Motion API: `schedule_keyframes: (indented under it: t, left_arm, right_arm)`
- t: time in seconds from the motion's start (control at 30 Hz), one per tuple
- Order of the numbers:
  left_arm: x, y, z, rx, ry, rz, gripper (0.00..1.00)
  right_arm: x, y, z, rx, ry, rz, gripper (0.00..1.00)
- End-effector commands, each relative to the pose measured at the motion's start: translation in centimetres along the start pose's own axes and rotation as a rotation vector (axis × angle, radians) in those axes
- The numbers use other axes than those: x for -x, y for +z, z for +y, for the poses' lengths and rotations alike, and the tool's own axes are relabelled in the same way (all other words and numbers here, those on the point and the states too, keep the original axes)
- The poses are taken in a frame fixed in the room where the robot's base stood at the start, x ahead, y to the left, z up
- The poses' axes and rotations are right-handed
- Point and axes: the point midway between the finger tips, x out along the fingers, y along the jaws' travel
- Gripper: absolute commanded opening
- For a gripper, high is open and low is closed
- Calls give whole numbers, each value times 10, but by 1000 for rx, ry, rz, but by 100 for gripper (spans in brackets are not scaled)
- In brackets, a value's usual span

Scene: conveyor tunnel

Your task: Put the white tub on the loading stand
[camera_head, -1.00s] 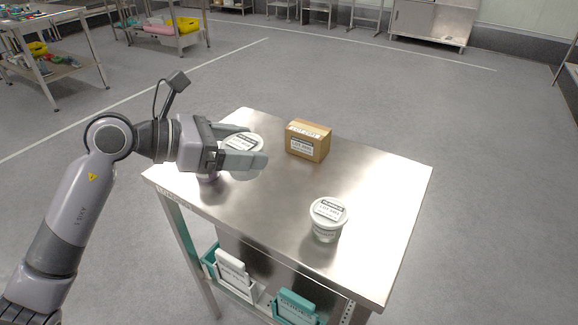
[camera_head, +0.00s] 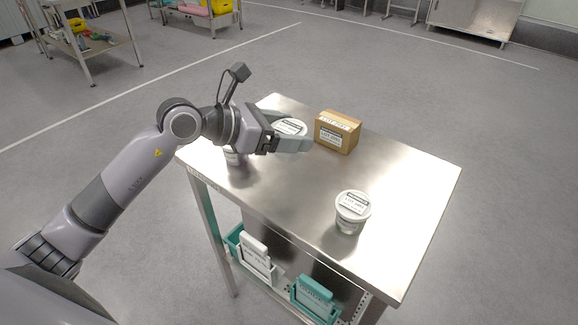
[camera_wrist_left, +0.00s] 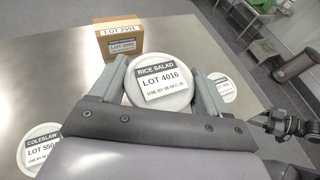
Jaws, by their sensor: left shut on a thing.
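My left gripper (camera_head: 290,136) is shut on a white round tub (camera_head: 289,127), close to the cardboard box. In the left wrist view this tub (camera_wrist_left: 162,82) sits between the fingers, its lid label reading RICE SALAD, LOT 4016. I cannot tell how far it is above the steel table. A second white-lidded tub (camera_head: 352,211) stands upright near the table's front right. Another tub (camera_head: 231,156) is mostly hidden behind my gripper. The left wrist view also shows a COLESLAW tub (camera_wrist_left: 38,147) and a labelled tub (camera_wrist_left: 222,87). Nothing is clearly identifiable as the loading stand.
The steel table (camera_head: 400,190) has bare room at its right and middle. Teal and white holders (camera_head: 315,295) are on the lower shelf. Racks and a cabinet stand far behind across open floor.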

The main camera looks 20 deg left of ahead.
Motion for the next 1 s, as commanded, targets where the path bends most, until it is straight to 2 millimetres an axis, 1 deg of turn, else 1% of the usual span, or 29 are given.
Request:
schedule_keyframes:
  t: [0.03, 0.1, 0.2, 0.37, 0.5, 0.6, 0.7, 1.0]
  left_arm:
    - [-5, -13, 0, 5, 0, 2, 21]
    - [-11, -26, 0, 4, 0, 0, 21]
    - [-16, -39, 0, 1, 0, -2, 21]
    - [-21, -50, 0, 0, 0, -2, 21]
    - [-29, -71, 0, 3, 0, 0, 21]
    - [-34, -82, 0, 1, 0, -1, 21]
    - [-36, -85, 0, 0, 1, -3, 21]
    - [-36, -88, 0, -2, 1, -2, 21]
  right_arm:
    - [0, 0, 0, -1, 0, 0, 43]
    - [0, 1, 0, -1, 0, 0, 43]
    - [0, 1, 0, -1, 0, 0, 43]
    - [-1, 2, 0, -1, -1, 0, 43]
    - [-2, 3, -1, -2, -1, 0, 43]
    - [-2, 4, -1, -2, -1, 0, 43]
    - [-2, 4, -1, -3, -1, 0, 43]
    - [-4, 5, -1, -3, -1, 0, 43]
